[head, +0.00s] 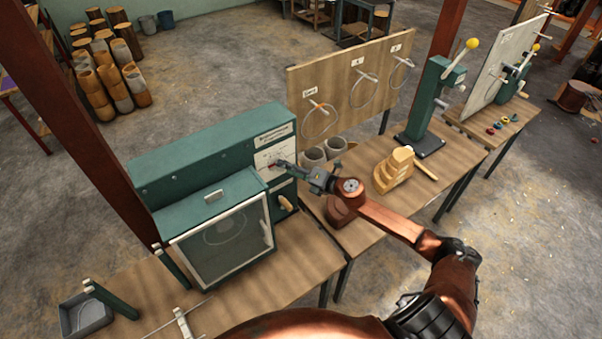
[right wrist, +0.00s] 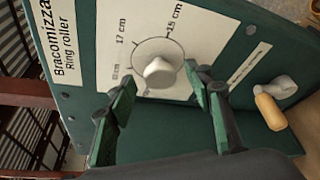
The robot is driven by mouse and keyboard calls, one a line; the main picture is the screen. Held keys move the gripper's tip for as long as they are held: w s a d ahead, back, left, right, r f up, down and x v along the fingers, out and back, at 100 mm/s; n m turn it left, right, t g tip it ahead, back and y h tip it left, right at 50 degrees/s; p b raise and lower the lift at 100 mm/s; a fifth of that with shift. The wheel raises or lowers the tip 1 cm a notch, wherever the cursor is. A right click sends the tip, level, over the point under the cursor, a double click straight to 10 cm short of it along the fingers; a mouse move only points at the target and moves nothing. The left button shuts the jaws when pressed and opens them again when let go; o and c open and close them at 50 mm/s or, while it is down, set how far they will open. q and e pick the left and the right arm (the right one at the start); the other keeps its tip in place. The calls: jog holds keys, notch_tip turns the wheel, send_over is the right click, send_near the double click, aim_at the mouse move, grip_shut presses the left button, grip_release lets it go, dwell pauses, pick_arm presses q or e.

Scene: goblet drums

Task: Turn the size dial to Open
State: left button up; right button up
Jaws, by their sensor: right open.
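The green ring roller machine (head: 165,178) stands on the wooden bench, with a white label panel on its right end face. In the right wrist view the pale size dial (right wrist: 160,72) sits on that panel. "17 cm" and "15 cm" are readable beside it; another label is partly hidden by a finger. I cannot read an Open mark or tell clearly where the dial points. My right gripper (right wrist: 162,84) is open, its green-padded fingers on either side of the dial, apart from it as far as I can tell. It also shows at the panel in the head view (head: 286,167). My left gripper is out of view.
A wooden-handled crank (right wrist: 272,108) sticks out beside the dial panel. A glass-fronted door (head: 222,240) is on the machine's front. Grey pots (head: 313,158), a stepped wooden block (head: 393,170) and an upright board with hoops (head: 345,85) stand on the neighbouring bench.

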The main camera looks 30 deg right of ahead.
jog(key=v, duration=1.1)
